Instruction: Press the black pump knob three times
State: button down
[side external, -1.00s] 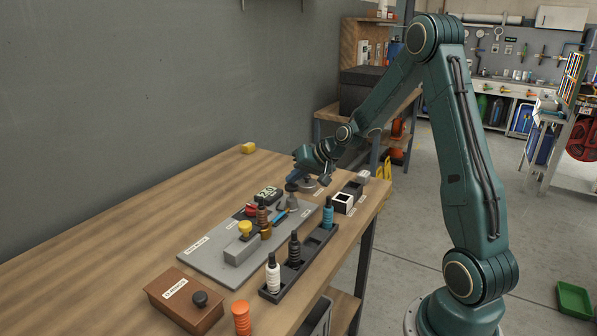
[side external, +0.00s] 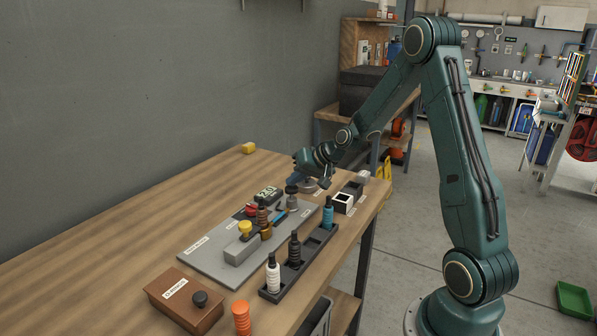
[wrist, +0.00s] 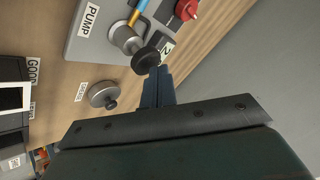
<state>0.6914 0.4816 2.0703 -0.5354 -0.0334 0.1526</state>
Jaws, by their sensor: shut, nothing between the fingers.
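The black pump knob (wrist: 146,61) tops a grey metal cylinder on a grey plate (wrist: 91,42) marked PUMP. In the side view the knob (side external: 291,189) is at the plate's far end, partly hidden by my gripper. My gripper (wrist: 157,72) is shut and empty, pointing down. Its fingertips are right beside or over the knob in the wrist view. I cannot tell whether they touch it. In the side view my gripper (side external: 296,181) is close above the knob.
A grey disc with a small knob (wrist: 104,95) lies beside the plate. A dark rack (side external: 298,267) of bottles and a brown box (side external: 184,303) stand nearer. The table's left side is clear.

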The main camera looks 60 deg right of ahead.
aim_at(295, 188)
jog(key=shift+f, duration=0.7)
dwell(0.7)
jog(key=shift+r, duration=1.75)
jog(key=shift+r, duration=0.1)
notch_tip(295, 188, up, 5)
jog(key=shift+f, duration=0.1)
dwell(0.4)
dwell(0.6)
